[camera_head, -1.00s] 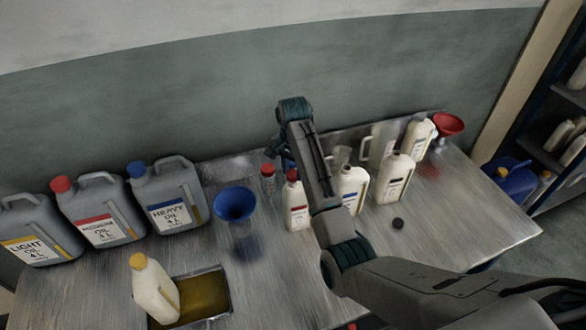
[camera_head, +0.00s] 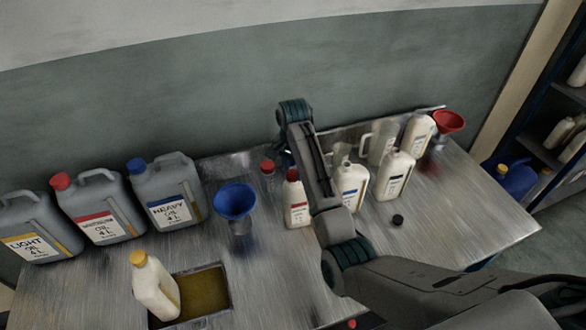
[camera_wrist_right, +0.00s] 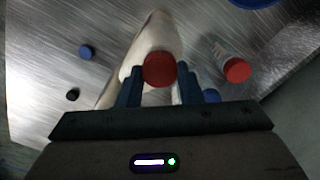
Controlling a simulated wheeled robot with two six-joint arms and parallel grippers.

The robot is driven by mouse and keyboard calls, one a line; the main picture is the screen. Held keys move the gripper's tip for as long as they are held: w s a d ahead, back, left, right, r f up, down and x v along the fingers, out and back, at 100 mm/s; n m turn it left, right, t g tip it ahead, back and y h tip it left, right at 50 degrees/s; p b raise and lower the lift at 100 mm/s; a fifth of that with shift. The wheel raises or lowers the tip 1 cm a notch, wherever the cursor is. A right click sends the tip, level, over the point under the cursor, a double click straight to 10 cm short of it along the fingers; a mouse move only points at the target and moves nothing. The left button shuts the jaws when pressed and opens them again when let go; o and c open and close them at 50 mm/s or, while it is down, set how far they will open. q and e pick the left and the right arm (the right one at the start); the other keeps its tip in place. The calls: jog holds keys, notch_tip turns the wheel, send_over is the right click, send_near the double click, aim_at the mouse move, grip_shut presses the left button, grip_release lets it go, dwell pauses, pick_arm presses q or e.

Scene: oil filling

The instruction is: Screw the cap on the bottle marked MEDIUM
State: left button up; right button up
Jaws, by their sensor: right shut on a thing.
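A white bottle (camera_head: 297,207) with a red-banded label stands mid-table in the head view; its label text is too small to read. Its red cap (camera_head: 292,175) sits at its top. In the right wrist view this red cap (camera_wrist_right: 160,68) is between the two fingers of my right gripper (camera_wrist_right: 160,76), which is shut on it, with the white bottle (camera_wrist_right: 155,38) beyond. I cannot tell how tightly the cap sits on the neck. In the head view the right gripper is mostly hidden behind my arm. My left gripper is not in view.
A small red-capped container (camera_head: 267,177) stands close behind the bottle. A blue funnel (camera_head: 236,202) is to its left, other white bottles (camera_head: 393,178) to its right. A loose black cap (camera_head: 398,221) and blue cap (camera_wrist_right: 87,52) lie on the table. Large cans line the left.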

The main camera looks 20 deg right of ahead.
jog(key=shift+f, duration=0.25)
jog(key=o, duration=1)
